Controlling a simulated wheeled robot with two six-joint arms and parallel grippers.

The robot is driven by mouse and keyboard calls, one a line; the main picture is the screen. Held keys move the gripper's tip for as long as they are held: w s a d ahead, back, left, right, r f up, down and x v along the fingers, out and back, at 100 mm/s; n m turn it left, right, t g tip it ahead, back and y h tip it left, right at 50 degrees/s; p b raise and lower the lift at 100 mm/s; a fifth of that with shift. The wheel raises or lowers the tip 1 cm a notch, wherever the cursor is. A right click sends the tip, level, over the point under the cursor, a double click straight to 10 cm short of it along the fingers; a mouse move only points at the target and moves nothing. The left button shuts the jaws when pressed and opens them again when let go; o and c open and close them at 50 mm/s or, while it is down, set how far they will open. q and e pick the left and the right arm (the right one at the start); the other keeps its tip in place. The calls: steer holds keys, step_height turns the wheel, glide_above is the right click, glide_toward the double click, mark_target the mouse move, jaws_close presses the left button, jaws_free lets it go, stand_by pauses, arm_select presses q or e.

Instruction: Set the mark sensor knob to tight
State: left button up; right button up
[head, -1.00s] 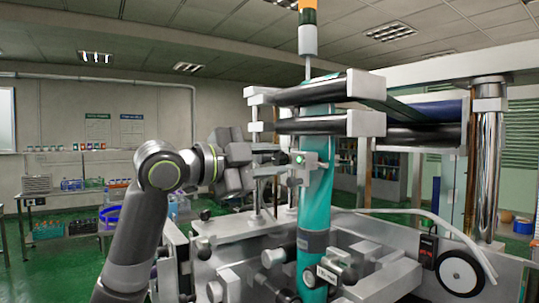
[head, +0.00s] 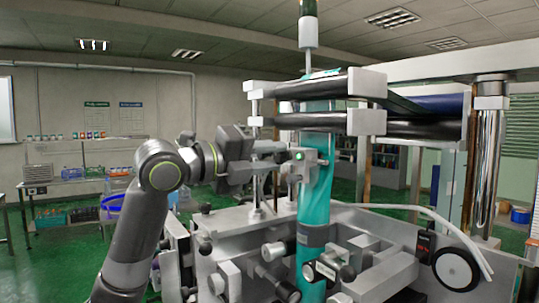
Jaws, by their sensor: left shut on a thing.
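The mark sensor is a small grey block (head: 305,164) with a lit green light, in front of the teal film column (head: 314,205). My left gripper (head: 281,158) comes in from the left, pointing right, with its fingertips at the sensor's left side. It is shut on the sensor's knob, which the fingers largely hide. The knob's setting and any marks around it cannot be read. My right gripper is out of view.
Dark rollers (head: 315,122) cross just above the sensor. Clamps and knobs (head: 272,251) crowd the metal machine deck below. A chrome post (head: 487,150) stands at right.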

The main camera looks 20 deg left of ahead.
arm_select(q)
steer(key=shift+f+m, duration=0.15)
steer(key=shift+m, duration=2.15)
steer(key=o, duration=1)
steer(key=shift+s+a, duration=0.1)
steer(key=shift+a, duration=0.05)
steer(key=shift+b+v, duration=4.25)
steer(key=shift+v, duration=4.35)
